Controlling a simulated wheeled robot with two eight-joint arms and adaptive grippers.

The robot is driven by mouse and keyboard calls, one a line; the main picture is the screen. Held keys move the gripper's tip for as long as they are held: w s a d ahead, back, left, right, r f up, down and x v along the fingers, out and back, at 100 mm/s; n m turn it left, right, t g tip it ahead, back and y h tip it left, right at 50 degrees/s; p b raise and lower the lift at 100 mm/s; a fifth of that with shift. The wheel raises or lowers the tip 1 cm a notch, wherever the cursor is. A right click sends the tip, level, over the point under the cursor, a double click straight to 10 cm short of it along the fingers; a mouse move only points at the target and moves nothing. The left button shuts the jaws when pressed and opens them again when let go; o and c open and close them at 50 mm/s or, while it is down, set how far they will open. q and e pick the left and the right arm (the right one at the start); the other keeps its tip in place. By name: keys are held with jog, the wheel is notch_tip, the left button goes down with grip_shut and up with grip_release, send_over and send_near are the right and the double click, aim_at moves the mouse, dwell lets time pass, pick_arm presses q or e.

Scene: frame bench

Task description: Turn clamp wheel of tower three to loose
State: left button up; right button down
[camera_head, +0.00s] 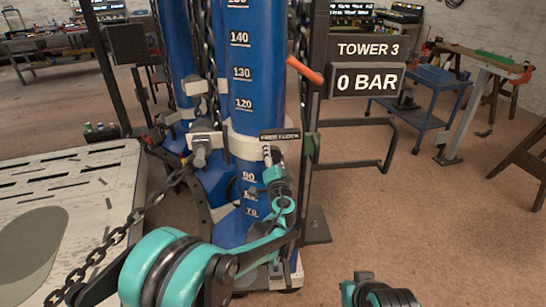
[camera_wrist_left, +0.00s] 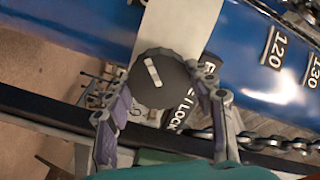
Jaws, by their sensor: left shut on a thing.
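The clamp wheel (camera_wrist_left: 172,88) is a dark round knob with a white bar mark on its face, seen in the left wrist view. It sits on a pale band around the blue column of tower three (camera_head: 256,60). My left gripper (camera_wrist_left: 157,84) has one finger on each side of the wheel and is shut on it. In the head view my left gripper (camera_head: 270,156) is at the column, just below a dark FREE / LOCK label (camera_head: 281,136), and the wheel is mostly hidden there. The white bar lies slanted across the wheel.
The TOWER 3 sign reads 0 BAR (camera_head: 366,82). An orange-red lever (camera_head: 305,71) juts out beside the column. A chain (camera_head: 120,232) hangs across the left, near a pale platform (camera_head: 95,180). A blue cart (camera_head: 425,100) stands at right; the floor before it is open.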

pick_arm(q)
jog(key=n, duration=0.5)
jog(key=shift+n, duration=0.3)
dwell(0.4)
jog(key=o, duration=1.2)
jog(key=shift+c, duration=0.2)
jog(key=s+d, duration=0.1)
jog(key=s, duration=1.1)
jog(key=shift+d, duration=0.1)
